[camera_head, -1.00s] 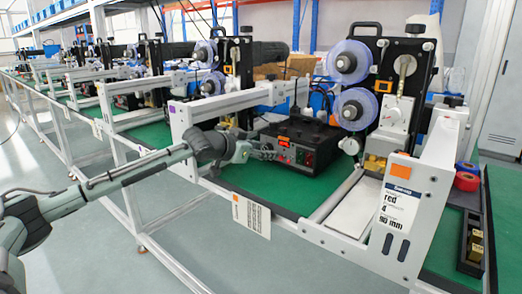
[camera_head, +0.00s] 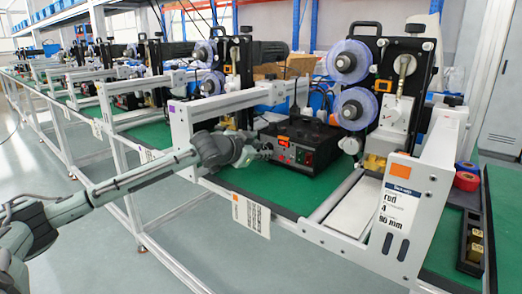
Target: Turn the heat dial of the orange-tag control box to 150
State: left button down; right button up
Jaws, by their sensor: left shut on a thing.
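The control box (camera_head: 292,165) is black, with an orange tag on its front top edge and a small red lit display (camera_head: 283,143) on its front. It sits on the green mat in the middle of the picture. My left gripper (camera_head: 264,149) comes in from the left and is at the left part of the box's front panel. It is shut on the heat dial, which the fingers hide. The digits on the display are too small to read. My right gripper is not in view.
A white frame post (camera_head: 182,135) stands just left of my left gripper. A hanging label card (camera_head: 251,215) is below the box. Green mat (camera_head: 330,192) is clear before the box.

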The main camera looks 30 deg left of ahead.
pick_arm(q)
jog(key=m, duration=0.1)
jog(key=m+y, duration=0.2)
jog(key=m, duration=0.1)
jog(key=shift+d+f+t, duration=0.15)
jog(key=shift+d+t, duration=0.1)
jog(key=shift+t, duration=0.15)
jog(key=shift+m+t+y, duration=0.3)
jog(key=shift+m+y, duration=0.2)
jog(key=shift+m, duration=0.1)
jog(key=shift+f+m, duration=0.1)
jog(key=shift+m, duration=0.5)
jog(key=shift+m+t+y+b, duration=0.3)
jog(key=shift+m+y+b, duration=0.15)
jog(key=shift+m, duration=0.25)
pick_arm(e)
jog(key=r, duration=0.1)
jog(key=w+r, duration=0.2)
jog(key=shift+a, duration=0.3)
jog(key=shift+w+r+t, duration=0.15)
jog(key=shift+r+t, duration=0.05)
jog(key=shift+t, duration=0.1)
pick_arm(q)
jog(key=c, duration=1.4)
grip_release()
jog(key=shift+o, duration=0.6)
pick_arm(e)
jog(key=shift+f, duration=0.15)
